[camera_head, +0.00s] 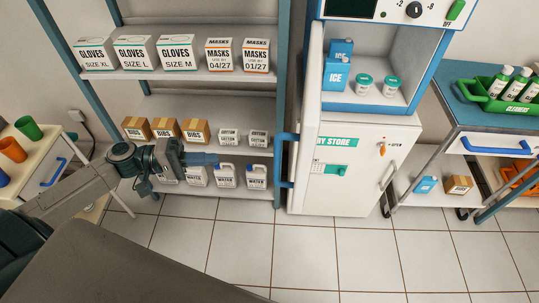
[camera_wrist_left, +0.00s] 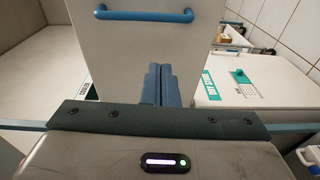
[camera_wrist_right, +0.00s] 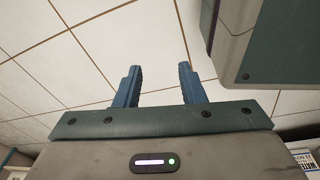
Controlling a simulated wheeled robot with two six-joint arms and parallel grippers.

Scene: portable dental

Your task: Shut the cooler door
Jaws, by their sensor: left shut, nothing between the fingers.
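The cooler door (camera_head: 314,75) is white and stands open, seen nearly edge-on in the head view at the left of the cooler's open compartment (camera_head: 380,60). Its blue handle (camera_head: 278,160) sticks out to the left. In the left wrist view the door's white face (camera_wrist_left: 135,50) fills the upper middle, with the blue handle (camera_wrist_left: 145,15) across it. My left gripper (camera_head: 214,159) is shut and empty, left of the handle and apart from it in the head view. My right gripper (camera_wrist_right: 158,80) is open and empty above the floor; it is not visible in the head view.
Blue ice packs (camera_head: 337,70) and small tubs (camera_head: 376,85) sit in the compartment. The dry store cabinet (camera_head: 350,180) is below. Shelves (camera_head: 195,75) with boxes and bottles stand behind my left arm. A trolley (camera_head: 500,130) stands at right. The tiled floor (camera_head: 270,245) in front is clear.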

